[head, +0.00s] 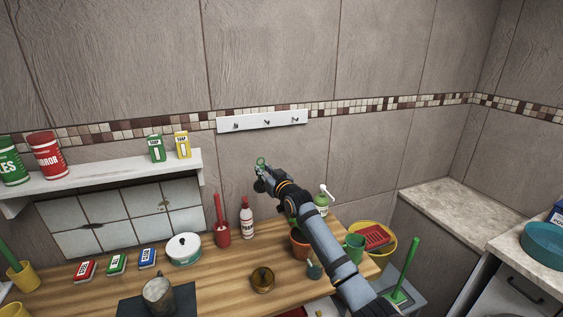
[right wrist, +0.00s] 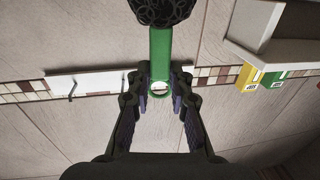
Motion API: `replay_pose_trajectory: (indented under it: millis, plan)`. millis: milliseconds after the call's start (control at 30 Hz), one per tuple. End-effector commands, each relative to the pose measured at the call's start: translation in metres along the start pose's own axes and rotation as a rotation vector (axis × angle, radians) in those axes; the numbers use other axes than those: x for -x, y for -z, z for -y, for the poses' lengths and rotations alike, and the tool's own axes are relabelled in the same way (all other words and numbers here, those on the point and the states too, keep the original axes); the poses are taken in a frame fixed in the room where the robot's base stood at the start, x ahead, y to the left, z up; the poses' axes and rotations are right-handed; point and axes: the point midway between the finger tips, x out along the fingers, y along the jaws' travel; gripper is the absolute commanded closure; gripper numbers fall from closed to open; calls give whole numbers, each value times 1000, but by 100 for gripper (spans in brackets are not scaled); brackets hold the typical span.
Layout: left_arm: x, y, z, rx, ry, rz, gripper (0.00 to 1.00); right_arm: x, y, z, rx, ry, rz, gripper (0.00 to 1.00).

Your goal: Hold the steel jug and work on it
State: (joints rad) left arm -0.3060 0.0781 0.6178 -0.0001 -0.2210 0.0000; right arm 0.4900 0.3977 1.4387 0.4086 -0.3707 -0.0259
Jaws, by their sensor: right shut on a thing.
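The steel jug (head: 158,291) stands on a dark mat (head: 182,300) at the front left of the wooden counter; its grey side looks smudged. My right gripper (head: 262,172) is raised in front of the tiled wall, below the hook rail and well away from the jug. In the right wrist view, my right gripper (right wrist: 160,88) is shut on a green-handled scrubber (right wrist: 160,50) with a hole in its handle end and a dark curly head, partly cut off at the top. My left gripper is not in view.
A white hook rail (head: 262,121) is on the wall; its hooks look empty. The counter (head: 215,268) holds a white pot (head: 184,250), a brass-coloured round object (head: 262,280), a red-and-white bottle (head: 247,220) and a plant pot (head: 299,242). A shelf (head: 100,167) is at left.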

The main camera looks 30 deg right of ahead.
Motion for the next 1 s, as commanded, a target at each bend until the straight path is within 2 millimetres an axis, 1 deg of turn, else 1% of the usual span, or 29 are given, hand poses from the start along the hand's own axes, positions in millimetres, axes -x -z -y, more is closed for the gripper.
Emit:
replay_pose_trajectory:
  millis: [33, 167, 267, 367, 400, 467, 500, 567, 600, 700, 800, 833, 900, 1000]
  plan:
    - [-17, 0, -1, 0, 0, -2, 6, -5, -18, 14, -6, 39, -4, 100]
    - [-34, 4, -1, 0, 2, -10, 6, -13, -40, 51, -5, 154, -5, 100]
    - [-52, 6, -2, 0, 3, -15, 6, -18, -56, 86, -5, 268, -4, 100]
    - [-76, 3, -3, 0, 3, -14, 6, -20, -72, 138, -5, 439, -6, 100]
    - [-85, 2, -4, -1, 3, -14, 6, -18, -75, 161, -3, 517, -8, 100]
    - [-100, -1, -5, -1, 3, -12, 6, -14, -77, 197, -1, 644, -10, 100]
    - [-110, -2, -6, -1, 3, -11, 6, -9, -76, 223, 0, 734, -12, 100]
    - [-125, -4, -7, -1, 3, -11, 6, 1, -72, 260, 2, 870, -13, 100]
    - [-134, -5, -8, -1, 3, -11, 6, 10, -68, 283, 4, 959, -13, 100]
    - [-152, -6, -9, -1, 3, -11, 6, 33, -55, 331, 6, 1153, -12, 100]
    - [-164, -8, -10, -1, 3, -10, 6, 54, -42, 362, 8, 1291, -9, 100]
    - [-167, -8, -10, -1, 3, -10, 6, 60, -38, 369, 7, 1321, -8, 100]
    - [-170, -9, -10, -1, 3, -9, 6, 69, -32, 379, 7, 1373, -5, 100]
    - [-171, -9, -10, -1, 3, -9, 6, 75, -27, 386, 6, 1408, -1, 100]
